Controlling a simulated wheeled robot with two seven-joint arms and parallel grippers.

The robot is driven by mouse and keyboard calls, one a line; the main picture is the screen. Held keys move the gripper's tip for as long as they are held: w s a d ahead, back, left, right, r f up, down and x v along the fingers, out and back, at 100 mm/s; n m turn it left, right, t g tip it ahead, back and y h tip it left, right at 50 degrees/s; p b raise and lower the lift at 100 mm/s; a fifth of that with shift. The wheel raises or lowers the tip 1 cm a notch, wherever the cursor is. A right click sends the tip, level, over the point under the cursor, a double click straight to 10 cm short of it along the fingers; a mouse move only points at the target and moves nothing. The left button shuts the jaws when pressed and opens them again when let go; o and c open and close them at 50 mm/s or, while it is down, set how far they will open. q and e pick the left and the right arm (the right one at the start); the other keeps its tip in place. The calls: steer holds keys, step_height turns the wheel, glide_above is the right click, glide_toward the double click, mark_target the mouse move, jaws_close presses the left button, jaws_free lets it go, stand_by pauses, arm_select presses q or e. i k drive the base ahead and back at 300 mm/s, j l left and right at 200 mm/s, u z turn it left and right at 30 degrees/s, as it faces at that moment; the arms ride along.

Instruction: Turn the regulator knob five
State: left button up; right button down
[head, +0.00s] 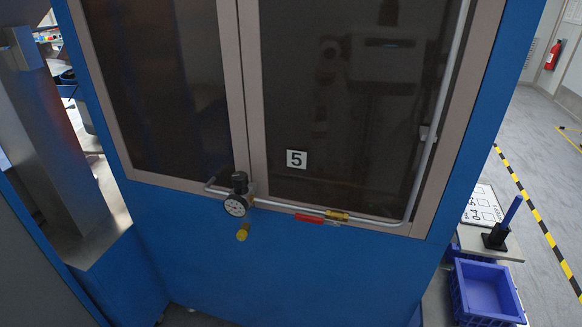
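The regulator knob (239,177) is a black cap on top of a small regulator at the lower middle of the blue cabinet's front. A round pressure gauge (236,205) with a pale dial sits just below it, and a brass-coloured part (243,232) hangs under the gauge. A white plate with the number 5 (296,159) is on the dark right-hand glass, to the right of the knob. Neither of my grippers is in the head view, and nothing touches the knob.
A grey pipe (375,220) runs from the regulator to the right and up the door, with a red-handled valve (310,218) on it. At right are a blue crate (487,292), a bench with a black stand (496,237), and striped floor tape (537,213).

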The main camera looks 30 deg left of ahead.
mark_target(239, 179)
steer(key=u, duration=1.25)
